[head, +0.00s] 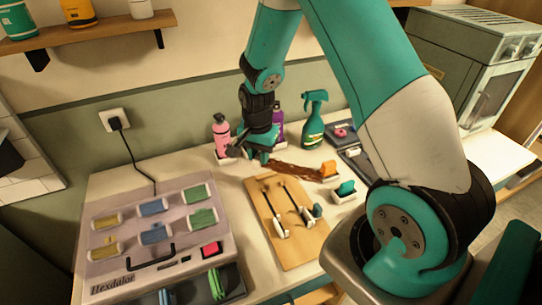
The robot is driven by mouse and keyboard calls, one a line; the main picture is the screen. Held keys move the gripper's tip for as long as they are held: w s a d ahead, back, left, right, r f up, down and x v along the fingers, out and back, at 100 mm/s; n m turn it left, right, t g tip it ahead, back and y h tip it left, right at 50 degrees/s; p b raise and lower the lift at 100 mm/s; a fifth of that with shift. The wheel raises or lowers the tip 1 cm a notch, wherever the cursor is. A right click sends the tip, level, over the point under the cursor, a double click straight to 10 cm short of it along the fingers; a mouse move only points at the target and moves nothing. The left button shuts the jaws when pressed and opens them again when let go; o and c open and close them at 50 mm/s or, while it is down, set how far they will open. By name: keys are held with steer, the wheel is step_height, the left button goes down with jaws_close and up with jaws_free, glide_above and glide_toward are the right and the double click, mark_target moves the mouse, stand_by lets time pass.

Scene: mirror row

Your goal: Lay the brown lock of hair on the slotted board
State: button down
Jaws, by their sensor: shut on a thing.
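The brown lock of hair (298,171) stretches to the right from my gripper (259,160), with an orange block-like piece (329,169) at its right end. My gripper is shut on the left end of the lock, above the back of the light wooden board (300,255). The jaws partly hide that end. I cannot tell whether the lock touches the table. The board lies on the counter in front of my gripper, with two long dark strips along it that could be slots or tools. White pieces sit at their near ends.
A case with coloured rollers (155,235) stands left. A pink bottle (221,135), a purple bottle (279,125) and a teal spray bottle (313,118) stand behind. A small teal item (345,188) sits right of the board. My arm covers the right side.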

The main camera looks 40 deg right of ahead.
mark_target(269, 182)
steer(key=d+m, duration=0.1)
steer(key=m, duration=0.1)
steer(key=d+f+m, duration=0.1)
steer(key=m, duration=0.2)
steer(key=shift+d+b, duration=0.1)
steer(key=shift+b, duration=0.3)
steer(key=shift+s+d+f+m+b, duration=0.15)
steer(key=shift+f+m+b, duration=0.5)
steer(key=shift+f+b, duration=0.65)
steer(key=shift+w+d+f+m+b, duration=0.1)
steer(key=shift+d+f+m+b, duration=0.15)
steer(key=shift+f+m+b, duration=0.95)
steer(key=shift+s+d+f+m+b, duration=0.15)
steer(key=shift+f+b, duration=0.7)
steer(key=shift+f, duration=0.95)
steer(key=shift+f, duration=0.15)
steer(key=c, duration=0.6)
jaws_free()
steer(key=shift+r+p, duration=2.8)
steer(key=shift+r, duration=0.7)
